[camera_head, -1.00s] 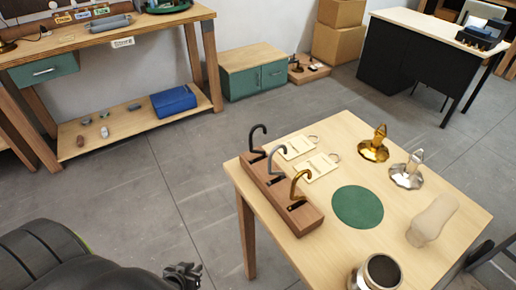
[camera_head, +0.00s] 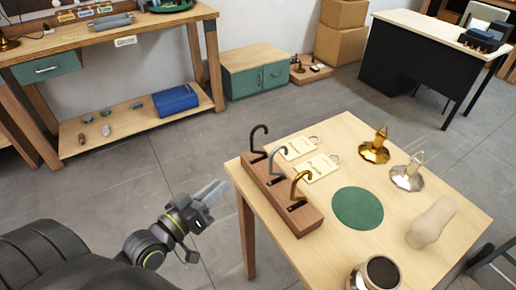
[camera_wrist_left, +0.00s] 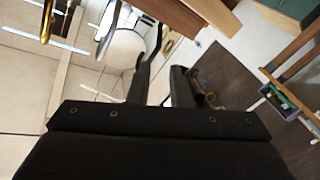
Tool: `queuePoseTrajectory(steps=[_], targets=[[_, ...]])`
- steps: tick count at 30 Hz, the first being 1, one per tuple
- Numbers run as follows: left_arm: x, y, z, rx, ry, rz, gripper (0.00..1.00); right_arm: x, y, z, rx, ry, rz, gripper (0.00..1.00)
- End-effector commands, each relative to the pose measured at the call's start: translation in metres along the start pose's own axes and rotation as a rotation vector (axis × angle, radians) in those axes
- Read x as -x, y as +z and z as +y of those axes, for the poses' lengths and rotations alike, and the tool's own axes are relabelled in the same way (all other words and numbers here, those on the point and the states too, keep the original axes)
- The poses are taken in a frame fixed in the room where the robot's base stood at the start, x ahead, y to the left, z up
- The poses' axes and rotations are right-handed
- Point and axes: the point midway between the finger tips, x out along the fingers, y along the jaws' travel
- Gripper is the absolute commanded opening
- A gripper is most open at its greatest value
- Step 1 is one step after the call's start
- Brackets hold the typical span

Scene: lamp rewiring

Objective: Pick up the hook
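Three hooks stand upright in a wooden rack (camera_head: 268,191) on the light wooden table: a black hook (camera_head: 253,143), a grey hook (camera_head: 282,161) and a bronze-gold hook (camera_head: 294,190). My left gripper (camera_head: 214,192) is left of the table and the rack, apart from the hooks. In the left wrist view, its two dark fingers (camera_wrist_left: 160,85) stand apart with a gap and nothing held between them. A gold curved piece (camera_wrist_left: 46,22) shows at the upper left there; I cannot tell for sure whether it is the bronze-gold hook. My right gripper is not in view.
The table (camera_head: 330,255) also bears two label cards (camera_head: 317,168), a green round mat (camera_head: 357,208), a gold fitting (camera_head: 374,152), a silver fitting (camera_head: 407,178), a pale blurred object (camera_head: 431,222) and a dark-topped cup (camera_head: 381,272). A workbench (camera_head: 110,38) stands at the upper left. Floor between is clear.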

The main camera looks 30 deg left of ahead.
Motion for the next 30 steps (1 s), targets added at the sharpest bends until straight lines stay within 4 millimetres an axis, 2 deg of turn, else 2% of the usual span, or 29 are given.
queuePoseTrajectory(steps=[15, 25, 30], targets=[[-0.091, -0.001, 0.001, 0.000, -0.001, 0.000, 0.19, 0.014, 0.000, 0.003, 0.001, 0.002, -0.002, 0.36], [-0.118, 0.001, 0.001, 0.000, -0.001, 0.000, 0.19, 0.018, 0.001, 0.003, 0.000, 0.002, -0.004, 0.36], [-0.144, 0.002, 0.003, 0.001, -0.001, 0.000, 0.19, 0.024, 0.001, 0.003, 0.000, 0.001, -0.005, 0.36]])
